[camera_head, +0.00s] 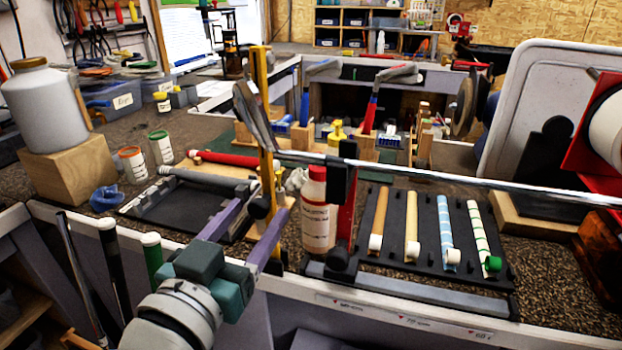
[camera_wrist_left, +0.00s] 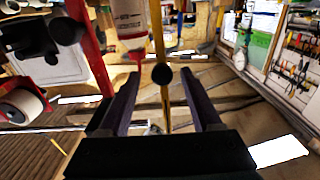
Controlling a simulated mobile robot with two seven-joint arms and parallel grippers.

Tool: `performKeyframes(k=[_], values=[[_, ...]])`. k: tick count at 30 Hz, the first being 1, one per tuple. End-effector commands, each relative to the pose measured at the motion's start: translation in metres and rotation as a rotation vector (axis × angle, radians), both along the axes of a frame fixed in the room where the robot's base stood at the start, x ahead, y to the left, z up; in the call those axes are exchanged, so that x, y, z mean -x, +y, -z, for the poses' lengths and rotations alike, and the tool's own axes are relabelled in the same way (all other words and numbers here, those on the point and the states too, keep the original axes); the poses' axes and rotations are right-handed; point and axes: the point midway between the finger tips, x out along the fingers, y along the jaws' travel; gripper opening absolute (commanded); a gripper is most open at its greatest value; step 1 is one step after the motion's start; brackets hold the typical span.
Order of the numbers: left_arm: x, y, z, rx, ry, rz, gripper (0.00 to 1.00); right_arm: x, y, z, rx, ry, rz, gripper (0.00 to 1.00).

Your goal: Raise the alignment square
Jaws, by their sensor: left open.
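The alignment square is a yellow upright bar (camera_head: 265,130) with a black knob low on it, standing beside the club's grey head. The square also shows in the left wrist view (camera_wrist_left: 159,40), with its black knob between my fingers. My left gripper (camera_head: 262,206) is open, its two purple fingers on either side of the knob. In the left wrist view my left gripper (camera_wrist_left: 160,75) shows gaps on both sides of the bar. My right gripper is not in view.
A club shaft (camera_head: 460,183) runs level to the right through a black clamp (camera_head: 342,172) on a red post. A white and red bottle (camera_head: 317,215) stands close behind the gripper. A black tray (camera_head: 432,268) holds several grips at right.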

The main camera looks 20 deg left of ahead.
Motion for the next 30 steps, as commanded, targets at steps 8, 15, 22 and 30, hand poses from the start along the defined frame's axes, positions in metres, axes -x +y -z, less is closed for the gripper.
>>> performKeyframes(k=[8,15,22,30], values=[[0.017,0.001,0.001,0.0,0.004,0.0,0.65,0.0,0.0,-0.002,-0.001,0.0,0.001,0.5],[0.063,0.002,0.002,-0.001,0.004,0.0,0.65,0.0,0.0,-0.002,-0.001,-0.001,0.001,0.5],[0.094,0.003,0.001,-0.001,0.002,0.0,0.65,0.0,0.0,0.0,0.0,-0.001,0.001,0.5],[0.099,0.003,0.0,0.0,-0.001,0.0,0.65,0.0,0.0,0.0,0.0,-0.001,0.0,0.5]])
